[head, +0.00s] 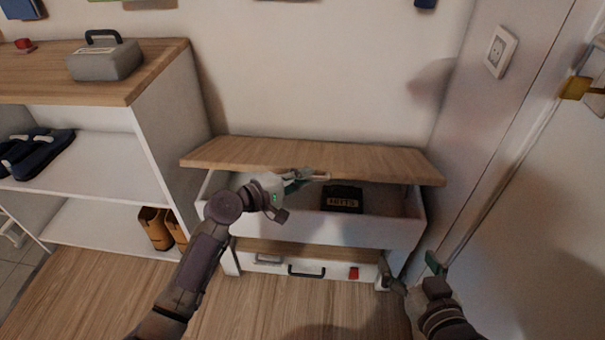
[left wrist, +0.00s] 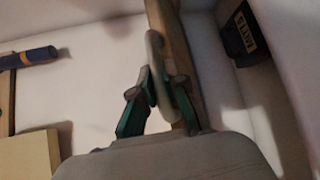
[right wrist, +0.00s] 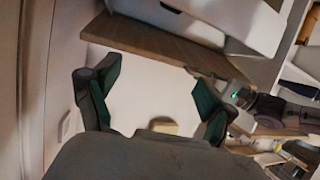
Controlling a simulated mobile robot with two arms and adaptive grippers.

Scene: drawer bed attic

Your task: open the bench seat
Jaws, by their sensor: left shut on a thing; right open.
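The bench seat (head: 385,163) is a wooden lid on a white bench (head: 375,233). It stands partly open, with its front edge raised above the box. My left gripper (head: 308,175) is at the lid's front edge. In the left wrist view, my left gripper (left wrist: 158,88) is shut on a pale looped handle (left wrist: 154,48) on the lid's wooden edge (left wrist: 188,75). My right gripper (head: 412,273) is open and empty, low by the bench's right front corner. Its spread fingers also show in the right wrist view (right wrist: 152,92).
A dark labelled box (head: 342,198) lies inside the bench. Below is a drawer with a dark handle (head: 307,272) and a red item (head: 353,273). A shelf unit (head: 165,120) with a grey toolbox (head: 105,61) stands left; a door (head: 545,200) is at right.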

